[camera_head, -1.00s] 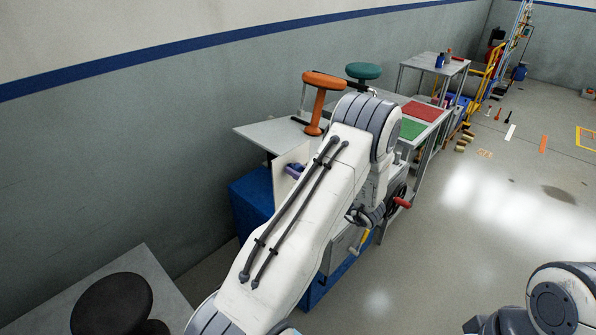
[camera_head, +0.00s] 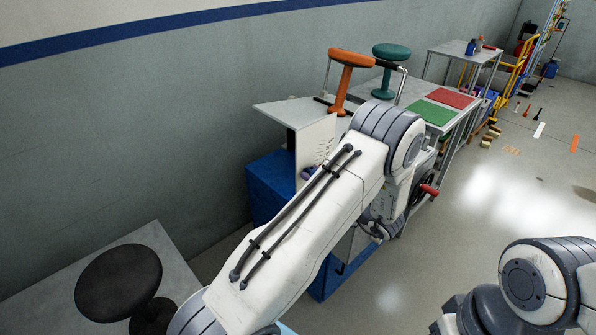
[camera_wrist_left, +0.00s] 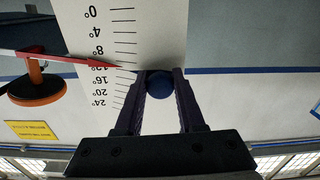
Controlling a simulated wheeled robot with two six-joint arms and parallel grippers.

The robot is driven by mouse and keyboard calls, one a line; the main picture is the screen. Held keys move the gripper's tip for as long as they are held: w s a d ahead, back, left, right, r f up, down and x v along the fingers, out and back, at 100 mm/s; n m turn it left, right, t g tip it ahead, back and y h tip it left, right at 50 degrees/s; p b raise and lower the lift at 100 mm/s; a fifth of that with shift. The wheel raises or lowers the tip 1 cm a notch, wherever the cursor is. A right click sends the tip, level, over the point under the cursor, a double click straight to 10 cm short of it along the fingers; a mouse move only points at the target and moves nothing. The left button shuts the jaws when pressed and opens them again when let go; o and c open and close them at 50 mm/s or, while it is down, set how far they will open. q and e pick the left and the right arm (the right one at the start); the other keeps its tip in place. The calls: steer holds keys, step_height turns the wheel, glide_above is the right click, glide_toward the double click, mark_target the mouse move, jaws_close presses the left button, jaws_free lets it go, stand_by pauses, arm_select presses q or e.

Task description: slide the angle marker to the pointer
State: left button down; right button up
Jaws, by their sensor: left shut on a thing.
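The white scale board (camera_wrist_left: 115,30) stands inverted in the left wrist view, with degree marks from 0 to 24. A thin red pointer (camera_wrist_left: 75,62) crosses from the left, its tip near the 12° mark. The angle marker, seen as a round blue knob (camera_wrist_left: 159,84), sits at the board's edge, roughly level with the 16° mark. My left gripper (camera_wrist_left: 160,74) is shut on it, one dark finger on each side. In the head view the board (camera_head: 317,140) is partly behind my left arm; the purple fingers (camera_head: 309,173) barely show. My right gripper is out of frame.
A blue cabinet (camera_head: 265,190) is below. A red handle (camera_head: 430,190) sticks out right of my arm.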

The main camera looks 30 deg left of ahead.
arm_select(q)
steer(key=shift+f, duration=0.2)
steer(key=c, duration=0.5)
jaws_free()
steer(key=b+v, duration=0.1)
steer(key=v, duration=0.9)
steer(key=shift+d+b, duration=0.3)
steer(key=shift+s, duration=0.1)
